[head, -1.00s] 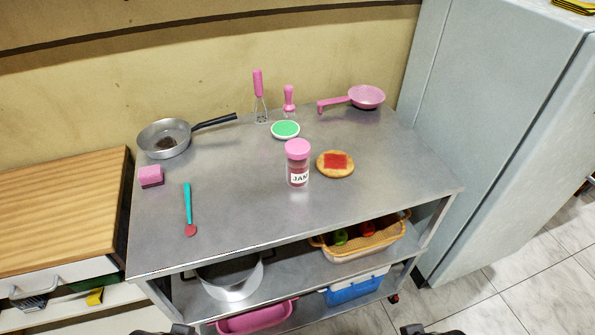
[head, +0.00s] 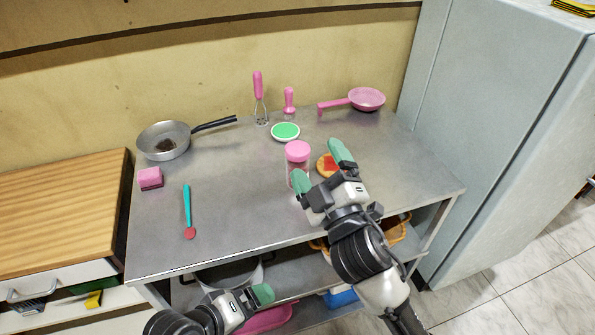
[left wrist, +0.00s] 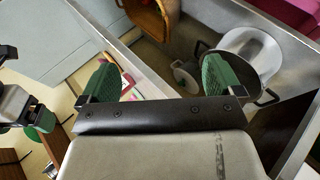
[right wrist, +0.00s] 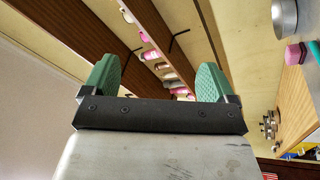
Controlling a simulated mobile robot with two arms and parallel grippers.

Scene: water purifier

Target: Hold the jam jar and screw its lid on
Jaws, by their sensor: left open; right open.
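The jam jar (head: 291,170) stands upright on the metal table, with a pink lid (head: 298,150) on its top. I cannot tell whether the lid is screwed tight. My right gripper (head: 321,166) is open and empty, with green fingertips. It is in front of and to the right of the jar in the head view and hides much of the jar's body and label. My left gripper (head: 252,298) is open and empty, low by the table's front edge. Its open fingers also show in the left wrist view (left wrist: 160,80). The right gripper's fingers show in the right wrist view (right wrist: 157,80).
Bread with red spread (head: 325,165) is partly hidden behind my right gripper. A green-topped dish (head: 285,131), pan (head: 163,141), pink sponge (head: 150,178), teal-handled spatula (head: 187,208), whisk (head: 258,86) and pink strainer (head: 367,98) are around. A pot (left wrist: 245,50) is on the shelf below.

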